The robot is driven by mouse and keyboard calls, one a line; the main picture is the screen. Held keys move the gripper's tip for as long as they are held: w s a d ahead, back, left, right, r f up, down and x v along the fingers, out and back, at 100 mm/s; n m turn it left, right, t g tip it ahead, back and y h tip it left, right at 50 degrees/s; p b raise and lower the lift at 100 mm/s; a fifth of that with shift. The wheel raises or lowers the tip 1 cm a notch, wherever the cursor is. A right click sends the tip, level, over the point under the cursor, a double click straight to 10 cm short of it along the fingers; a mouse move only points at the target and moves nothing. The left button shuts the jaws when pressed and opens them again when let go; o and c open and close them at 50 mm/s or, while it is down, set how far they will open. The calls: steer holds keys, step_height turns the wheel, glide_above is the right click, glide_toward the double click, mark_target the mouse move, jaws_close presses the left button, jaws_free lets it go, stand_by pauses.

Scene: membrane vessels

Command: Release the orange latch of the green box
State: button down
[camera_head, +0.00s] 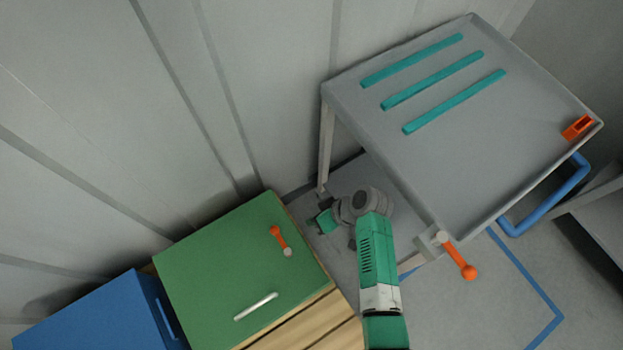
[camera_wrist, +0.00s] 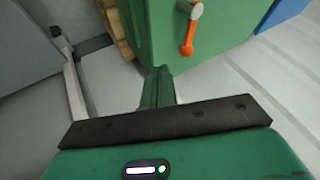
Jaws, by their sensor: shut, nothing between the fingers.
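The green box (camera_head: 215,260) stands at the lower left in the head view, with a pale handle bar (camera_head: 256,306) on its face. Its orange latch (camera_head: 280,239) is a short lever on a pale grey pivot, near the box's right side. In the wrist view the green box (camera_wrist: 225,40) fills the top middle, and the latch (camera_wrist: 188,36) hangs from its pivot. My gripper (camera_wrist: 158,72) is shut and empty, pointing toward the box just below and left of the latch, apart from it. In the head view my gripper (camera_head: 322,222) is right of the box, partly hidden by its own wrist.
A blue box (camera_head: 100,315) stands left of the green one. Light wood (camera_head: 315,325) shows below the green box. A grey cart (camera_head: 450,150) with teal strips, a blue handle (camera_head: 550,205) and an orange-knobbed lever (camera_head: 459,257) stands right. A ribbed wall rises behind.

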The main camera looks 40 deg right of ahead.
mark_target(281, 241)
steer(key=w+a+f+b, duration=0.1)
steer(key=a, duration=0.1)
steer(key=w+a+f+b, duration=0.1)
steer(key=a+f, duration=0.1)
steer(key=w+a+f+b, duration=0.1)
steer(key=a+f, duration=0.1)
steer(key=shift+w+a, duration=0.1)
steer(key=shift+a, duration=0.15)
steer(key=shift+w, duration=0.1)
